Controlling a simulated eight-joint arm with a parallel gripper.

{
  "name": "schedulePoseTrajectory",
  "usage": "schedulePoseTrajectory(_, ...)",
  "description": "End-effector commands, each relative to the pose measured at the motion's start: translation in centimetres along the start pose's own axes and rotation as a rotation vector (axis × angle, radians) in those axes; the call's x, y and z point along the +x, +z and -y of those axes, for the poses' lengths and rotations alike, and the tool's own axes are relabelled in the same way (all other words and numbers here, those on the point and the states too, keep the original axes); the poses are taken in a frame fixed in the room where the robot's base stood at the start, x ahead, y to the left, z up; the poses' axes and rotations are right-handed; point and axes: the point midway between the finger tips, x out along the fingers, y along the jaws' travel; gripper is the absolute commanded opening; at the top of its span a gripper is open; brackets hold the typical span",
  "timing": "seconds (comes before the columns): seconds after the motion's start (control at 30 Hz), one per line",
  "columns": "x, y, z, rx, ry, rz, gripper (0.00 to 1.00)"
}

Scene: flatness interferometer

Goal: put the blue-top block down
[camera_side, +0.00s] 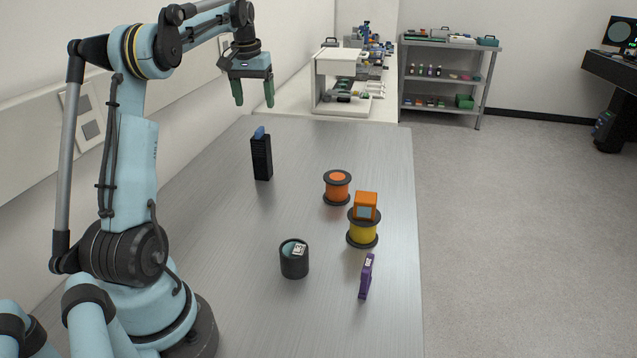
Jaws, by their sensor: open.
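A tall black block with a blue top (262,158) stands upright on the grey metal table, left of the middle. My gripper (254,104) is above it in the picture, pointing down with its two green fingers apart. Nothing is between the fingers, and a clear gap shows between the fingertips and the blue top. Whether the gripper is straight over the block in depth I cannot tell.
On the table (215,250) are an orange spool (337,188), a yellow spool (362,232) with an orange block (366,203) on it, a dark cup (294,264) holding a small item, and a purple piece (366,277). Bare table surrounds the black block.

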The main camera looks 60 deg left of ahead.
Motion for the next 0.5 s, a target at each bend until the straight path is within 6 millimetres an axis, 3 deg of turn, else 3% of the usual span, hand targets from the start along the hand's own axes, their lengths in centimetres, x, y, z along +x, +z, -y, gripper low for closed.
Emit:
schedulePoseTrajectory(0.13,-0.8,0.7,-2.0,0.036,0.005,-0.019,0.77)
schedulePoseTrajectory(0.23,-1.6,2.2,-5.2,0.096,0.015,-0.054,0.77)
schedulePoseTrajectory(0.5,-2.9,10.2,-14.9,0.313,0.072,-0.185,0.77)
